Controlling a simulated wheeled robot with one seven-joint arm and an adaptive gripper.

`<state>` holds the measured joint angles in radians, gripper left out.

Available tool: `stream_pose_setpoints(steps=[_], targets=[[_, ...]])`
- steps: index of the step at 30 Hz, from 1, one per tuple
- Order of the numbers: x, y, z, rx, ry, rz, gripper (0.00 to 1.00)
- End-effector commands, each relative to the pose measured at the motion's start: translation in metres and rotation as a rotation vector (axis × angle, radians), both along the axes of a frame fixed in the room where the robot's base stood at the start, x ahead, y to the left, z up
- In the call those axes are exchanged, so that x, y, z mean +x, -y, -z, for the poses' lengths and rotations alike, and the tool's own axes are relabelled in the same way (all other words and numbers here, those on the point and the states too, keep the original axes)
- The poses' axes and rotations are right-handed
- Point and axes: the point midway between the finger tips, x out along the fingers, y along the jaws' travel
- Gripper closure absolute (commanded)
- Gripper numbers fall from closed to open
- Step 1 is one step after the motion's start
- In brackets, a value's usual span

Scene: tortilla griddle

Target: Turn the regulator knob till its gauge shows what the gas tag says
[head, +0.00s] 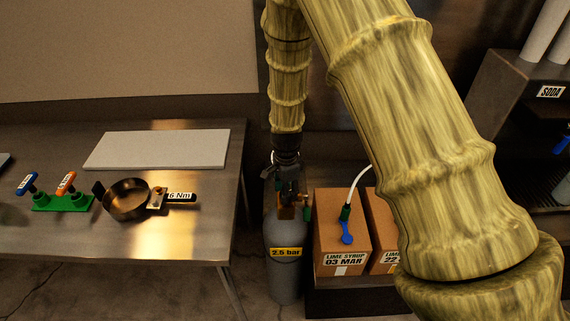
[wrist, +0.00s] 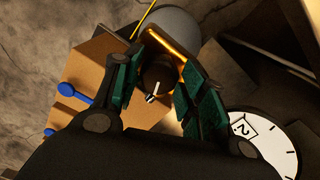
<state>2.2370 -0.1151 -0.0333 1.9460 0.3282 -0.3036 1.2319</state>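A grey gas cylinder (head: 283,228) stands upright on the floor with a yellow tag (head: 286,252) reading 2.5 bar. My gripper (head: 287,186) points down at its top. In the wrist view, a dark knob (wrist: 156,76) with a white pointer mark lies between the two green-padded fingers of my gripper (wrist: 161,78). Whether both pads press on the knob is unclear. A white round gauge (wrist: 266,142) shows at the lower right, partly covered by my finger. A 2 in a box is visible on it; the needle is not readable.
Cardboard syrup boxes (head: 340,222) stand right of the cylinder, one with a blue-handled connector and white hose. A soda dispenser stands at far right.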

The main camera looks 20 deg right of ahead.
Motion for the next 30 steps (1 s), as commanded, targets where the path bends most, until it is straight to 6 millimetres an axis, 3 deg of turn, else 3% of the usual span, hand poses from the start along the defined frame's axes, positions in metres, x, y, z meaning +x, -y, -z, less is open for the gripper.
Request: stream_pose_setpoints(steps=[11,30], targets=[[-0.001,0.000,-0.004,0.001,-0.001,0.000,0.57],[-0.001,0.000,-0.042,0.001,-0.002,0.000,0.57]])
